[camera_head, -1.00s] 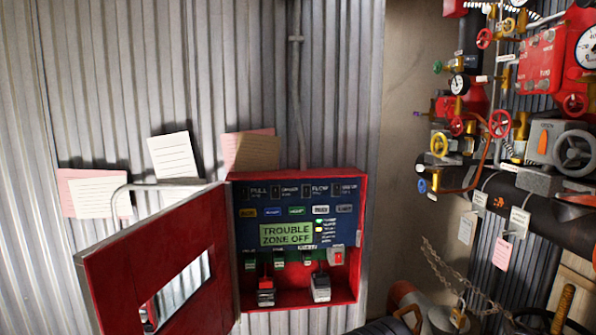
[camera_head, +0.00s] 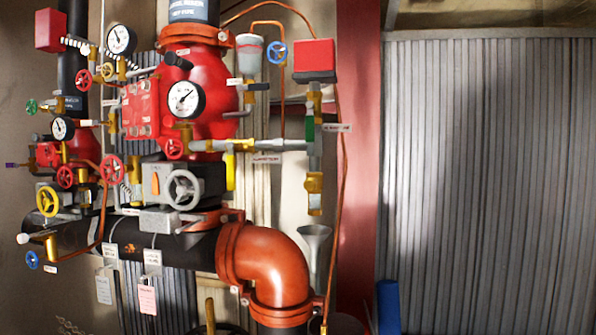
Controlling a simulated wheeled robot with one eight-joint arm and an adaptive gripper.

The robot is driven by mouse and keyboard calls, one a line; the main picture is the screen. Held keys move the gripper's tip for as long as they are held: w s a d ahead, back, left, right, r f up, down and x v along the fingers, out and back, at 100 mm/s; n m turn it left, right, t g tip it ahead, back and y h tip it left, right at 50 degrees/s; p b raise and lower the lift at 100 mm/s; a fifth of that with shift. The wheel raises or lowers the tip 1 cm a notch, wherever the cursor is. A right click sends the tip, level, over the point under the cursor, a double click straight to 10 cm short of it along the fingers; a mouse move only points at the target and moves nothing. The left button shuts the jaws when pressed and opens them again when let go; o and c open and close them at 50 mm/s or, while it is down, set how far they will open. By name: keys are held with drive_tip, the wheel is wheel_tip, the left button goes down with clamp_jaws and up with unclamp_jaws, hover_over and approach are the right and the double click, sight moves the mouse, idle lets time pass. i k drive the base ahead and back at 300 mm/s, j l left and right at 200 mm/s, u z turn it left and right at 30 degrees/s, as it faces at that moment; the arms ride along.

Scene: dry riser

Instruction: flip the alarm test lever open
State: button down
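A red dry valve (camera_head: 205,90) with pressure gauges stands in the left half of the head view. A grey pipe (camera_head: 282,145) runs from it to the right, with a brass fitting (camera_head: 243,145) near the valve. A small white tag (camera_head: 267,160), too small to read surely, hangs under this pipe. A yellow upright piece (camera_head: 230,172) shows below the brass fitting; it may be a lever, but I cannot tell whether it is the alarm test lever or how it is set. My gripper is not in view.
A red box (camera_head: 314,55) tops the small pipework. A large orange elbow (camera_head: 265,265) and a grey funnel (camera_head: 313,240) stand below. A grey handwheel (camera_head: 183,190) sits left of the yellow piece. Corrugated wall (camera_head: 490,180) fills the right side.

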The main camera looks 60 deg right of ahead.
sight(231, 159)
drive_tip(key=z, duration=1.35)
